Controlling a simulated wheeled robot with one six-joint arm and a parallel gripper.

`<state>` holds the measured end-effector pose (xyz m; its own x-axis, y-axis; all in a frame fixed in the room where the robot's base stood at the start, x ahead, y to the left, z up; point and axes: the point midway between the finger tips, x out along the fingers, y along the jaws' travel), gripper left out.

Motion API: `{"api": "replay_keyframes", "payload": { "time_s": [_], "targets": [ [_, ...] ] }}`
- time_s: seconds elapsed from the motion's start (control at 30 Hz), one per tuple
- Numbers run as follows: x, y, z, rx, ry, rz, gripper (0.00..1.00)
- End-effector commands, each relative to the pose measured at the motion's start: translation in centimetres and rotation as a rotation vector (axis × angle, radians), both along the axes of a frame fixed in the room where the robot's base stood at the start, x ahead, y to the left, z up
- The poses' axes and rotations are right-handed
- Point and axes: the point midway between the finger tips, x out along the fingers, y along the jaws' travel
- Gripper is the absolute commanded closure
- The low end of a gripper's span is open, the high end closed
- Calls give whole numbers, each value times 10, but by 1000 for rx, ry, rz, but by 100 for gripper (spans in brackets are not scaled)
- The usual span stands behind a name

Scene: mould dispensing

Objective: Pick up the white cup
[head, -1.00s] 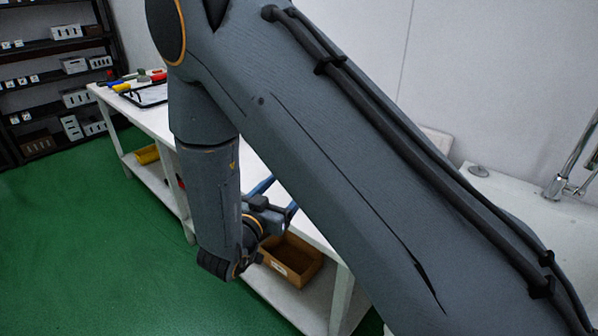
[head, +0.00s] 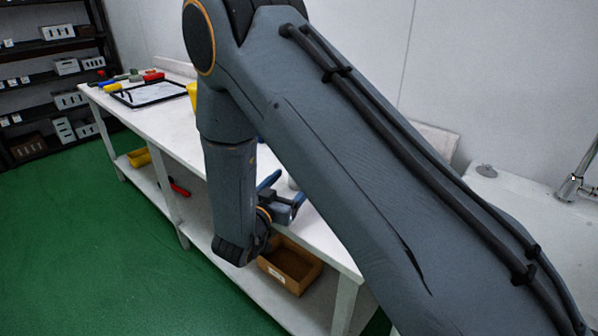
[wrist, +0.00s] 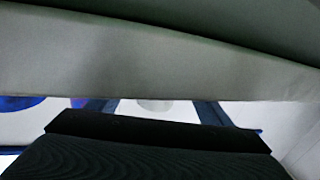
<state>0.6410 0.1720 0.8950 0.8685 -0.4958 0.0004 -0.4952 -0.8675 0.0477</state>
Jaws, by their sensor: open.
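My gripper (head: 284,188) is low at the front edge of the white table, with its two blue fingers apart and nothing seen between them. A small white shape (head: 292,183), likely the white cup, shows just behind the fingers and is mostly hidden by my arm. In the wrist view, the blue fingers of my gripper (wrist: 153,108) stand apart. A pale rounded shape (wrist: 154,104) shows between them, possibly the cup; its upper part is cut off by a grey band.
The white table (head: 150,122) carries a black-framed tray (head: 148,93), coloured tools and a yellow object (head: 192,95). A cardboard box (head: 290,264) and a yellow bin (head: 139,157) sit on its lower shelf. Green floor lies open at left. Blue things (wrist: 18,103) show in the wrist view.

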Motion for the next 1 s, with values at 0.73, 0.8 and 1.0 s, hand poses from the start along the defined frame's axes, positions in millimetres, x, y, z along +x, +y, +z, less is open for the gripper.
{"api": "replay_keyframes", "payload": {
  "time_s": [0.73, 0.8, 1.0],
  "targets": [
    [21, -14, 0, 0, 1, -2, 71],
    [21, -14, 0, 0, 1, -2, 75],
    [21, -14, 1, -1, 0, -2, 75]
  ]
}}
